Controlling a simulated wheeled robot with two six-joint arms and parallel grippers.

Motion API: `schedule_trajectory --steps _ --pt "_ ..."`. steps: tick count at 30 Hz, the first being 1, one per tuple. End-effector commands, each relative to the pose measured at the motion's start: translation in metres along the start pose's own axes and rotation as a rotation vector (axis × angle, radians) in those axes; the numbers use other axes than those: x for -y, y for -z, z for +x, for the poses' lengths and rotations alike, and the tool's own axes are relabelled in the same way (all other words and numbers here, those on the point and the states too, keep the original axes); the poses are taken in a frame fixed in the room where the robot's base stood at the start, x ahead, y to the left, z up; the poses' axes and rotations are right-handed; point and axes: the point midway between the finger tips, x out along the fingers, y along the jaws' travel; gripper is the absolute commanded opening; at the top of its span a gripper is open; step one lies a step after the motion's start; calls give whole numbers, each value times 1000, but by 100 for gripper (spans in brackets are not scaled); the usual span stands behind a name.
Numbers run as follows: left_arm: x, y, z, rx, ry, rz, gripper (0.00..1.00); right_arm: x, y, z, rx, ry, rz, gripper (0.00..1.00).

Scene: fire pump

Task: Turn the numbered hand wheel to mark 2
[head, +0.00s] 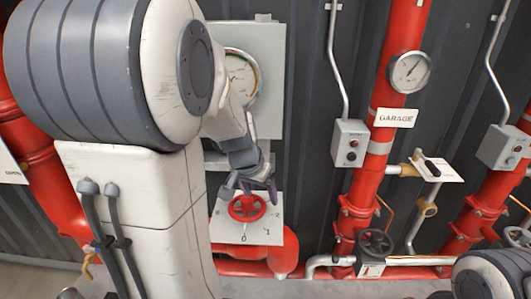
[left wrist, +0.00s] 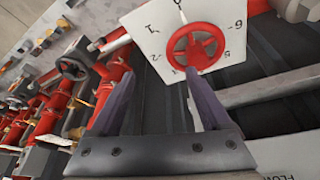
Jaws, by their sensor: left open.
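The red hand wheel (head: 247,207) sits in front of a white square plate (head: 268,232) with numbers around it. In the head view a 0 is below the wheel and a 2 to its right. My left gripper (head: 248,187) is open and empty, its fingers pointing down at the wheel's upper side. In the left wrist view the wheel (left wrist: 207,48) lies beyond the fingertips (left wrist: 158,76), up and to the right. The right fingertip appears close to its rim; I cannot tell whether they touch. My right gripper is out of view.
A grey panel with a gauge (head: 241,76) is behind my left arm. Red pipes run down at the right, one with a gauge (head: 410,72) and a GARAGE sign (head: 395,118). A dark hand wheel (head: 375,243) is at the lower right.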

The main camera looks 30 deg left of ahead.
Motion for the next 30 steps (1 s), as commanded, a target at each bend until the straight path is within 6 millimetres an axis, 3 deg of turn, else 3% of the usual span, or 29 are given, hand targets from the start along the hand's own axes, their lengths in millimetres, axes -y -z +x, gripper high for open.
schedule_trajectory --steps 1,3,6,11,24,30 --pt "22 5 -12 -11 24 -44 81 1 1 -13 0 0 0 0" --pt "41 7 -16 -24 46 -74 81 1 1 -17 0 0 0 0" --pt "56 8 -18 -34 64 -95 81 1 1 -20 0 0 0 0" --pt "61 8 -6 -35 67 -101 81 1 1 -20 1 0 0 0" --pt "65 10 70 -34 67 -100 81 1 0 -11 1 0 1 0" --pt "66 11 85 -37 68 -100 81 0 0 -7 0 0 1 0"
